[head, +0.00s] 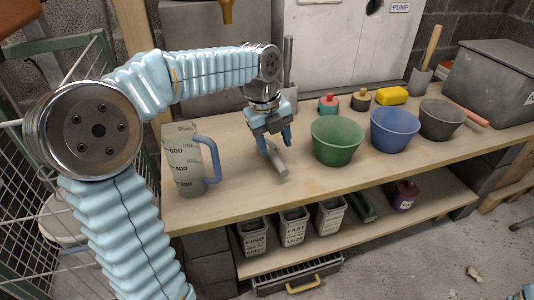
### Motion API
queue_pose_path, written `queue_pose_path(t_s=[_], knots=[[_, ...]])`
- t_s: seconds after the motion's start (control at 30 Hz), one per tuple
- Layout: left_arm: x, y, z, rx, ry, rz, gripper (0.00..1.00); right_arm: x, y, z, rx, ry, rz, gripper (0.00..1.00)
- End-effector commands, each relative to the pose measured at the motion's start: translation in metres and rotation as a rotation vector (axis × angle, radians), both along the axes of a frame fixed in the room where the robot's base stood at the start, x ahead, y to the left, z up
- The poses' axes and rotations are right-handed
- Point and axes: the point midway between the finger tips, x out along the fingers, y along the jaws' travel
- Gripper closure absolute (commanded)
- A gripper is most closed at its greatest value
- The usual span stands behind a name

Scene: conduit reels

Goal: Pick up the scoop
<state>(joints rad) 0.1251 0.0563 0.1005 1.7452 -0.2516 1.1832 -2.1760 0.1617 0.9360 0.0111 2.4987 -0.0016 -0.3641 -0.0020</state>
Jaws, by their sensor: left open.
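A small grey rod-like piece (278,163) lies on the wooden bench directly below my left gripper; it looks like the scoop's handle or body, but its shape is partly hidden by the fingers. My left gripper (275,147) points down over it with its blue fingers open, one on each side of its upper end. I cannot tell whether the fingers touch it. My right gripper does not show; only a bit of light blue is at the lower right corner.
A measuring jug (184,165) with a blue handle stands left of the gripper. A green bowl (336,142), a blue bowl (394,130) and a dark bowl (441,120) stand to the right. A yellow block (391,96) and a grey bin (490,80) are behind. Labelled tins (292,228) stand below.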

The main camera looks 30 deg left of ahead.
Motion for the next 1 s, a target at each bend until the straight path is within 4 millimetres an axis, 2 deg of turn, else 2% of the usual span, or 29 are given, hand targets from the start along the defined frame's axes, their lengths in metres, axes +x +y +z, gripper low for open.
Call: queue_pose_path(t_s=[0.4,0.67,0.77,1.0], knots=[[0.001,-0.002,-0.053,-0.001,0.003,0.001,0.45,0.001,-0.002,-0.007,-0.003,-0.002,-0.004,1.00],[0.002,-0.003,-0.056,0.000,0.000,0.001,0.45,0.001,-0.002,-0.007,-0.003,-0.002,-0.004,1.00],[0.002,-0.002,-0.056,0.000,0.000,0.001,0.58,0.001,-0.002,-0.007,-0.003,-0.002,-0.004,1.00],[0.002,-0.003,-0.056,0.000,0.000,0.001,0.94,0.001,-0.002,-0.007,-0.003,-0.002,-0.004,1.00]])
